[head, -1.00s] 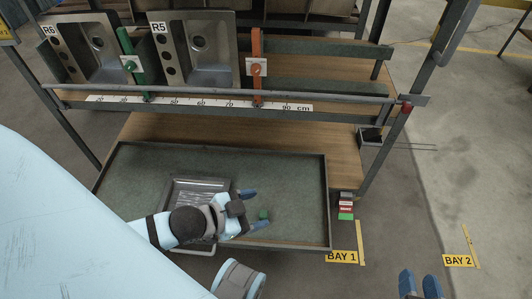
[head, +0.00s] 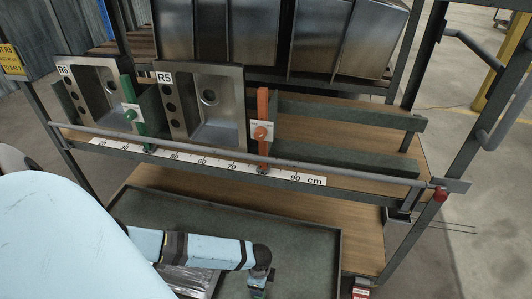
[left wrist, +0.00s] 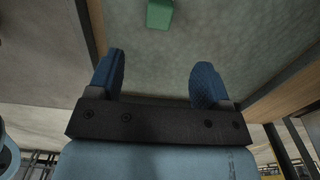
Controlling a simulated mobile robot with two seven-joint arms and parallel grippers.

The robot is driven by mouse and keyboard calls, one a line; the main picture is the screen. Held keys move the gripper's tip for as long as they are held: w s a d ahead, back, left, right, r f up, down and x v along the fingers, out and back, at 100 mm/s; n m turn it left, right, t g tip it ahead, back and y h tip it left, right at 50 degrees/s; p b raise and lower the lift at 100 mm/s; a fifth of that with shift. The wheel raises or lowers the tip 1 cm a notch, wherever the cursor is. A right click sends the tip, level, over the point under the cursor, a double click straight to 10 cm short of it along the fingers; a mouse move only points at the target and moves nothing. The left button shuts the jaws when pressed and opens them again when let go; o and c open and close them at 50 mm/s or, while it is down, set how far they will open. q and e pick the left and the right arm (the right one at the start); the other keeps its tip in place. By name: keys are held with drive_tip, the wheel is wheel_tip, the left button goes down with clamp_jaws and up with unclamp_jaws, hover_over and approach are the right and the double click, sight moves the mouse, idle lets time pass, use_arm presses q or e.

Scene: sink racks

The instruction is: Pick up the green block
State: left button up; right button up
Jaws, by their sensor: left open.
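The green block (left wrist: 159,14) shows at the top edge of the left wrist view, on the grey-green tray surface (left wrist: 165,60). It is partly cut off by the frame. My left gripper (left wrist: 157,80) is open, its two blue fingers spread wide with nothing between them. The block lies beyond the fingertips, roughly in line with the gap, and apart from them. My right gripper is not in view.
Steel sinks R6 (head: 100,88) and R5 (head: 204,100) stand on the shelf above. A green stop (head: 135,118) and an orange stop (head: 263,115) are beside them. A metal rail with a centimetre scale (head: 205,162) runs along the front. A metal pan (head: 190,280) lies in the tray.

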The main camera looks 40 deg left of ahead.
use_arm(q)
wheel_tip(320, 180, down, 6)
drive_tip(key=shift+s+r+b, duration=0.15)
drive_tip(key=shift+r+b, duration=0.05)
drive_tip(key=shift+b, duration=0.95)
wheel_tip(320, 180, down, 2)
drive_tip(key=shift+f+b, duration=0.1)
drive_tip(key=shift+b, duration=0.35)
drive_tip(key=shift+f, duration=0.45)
wheel_tip(320, 180, down, 5)
drive_tip(key=b, duration=0.3)
drive_tip(key=shift+r, duration=0.1)
drive_tip(key=shift+a, duration=0.1)
drive_tip(key=c, duration=1)
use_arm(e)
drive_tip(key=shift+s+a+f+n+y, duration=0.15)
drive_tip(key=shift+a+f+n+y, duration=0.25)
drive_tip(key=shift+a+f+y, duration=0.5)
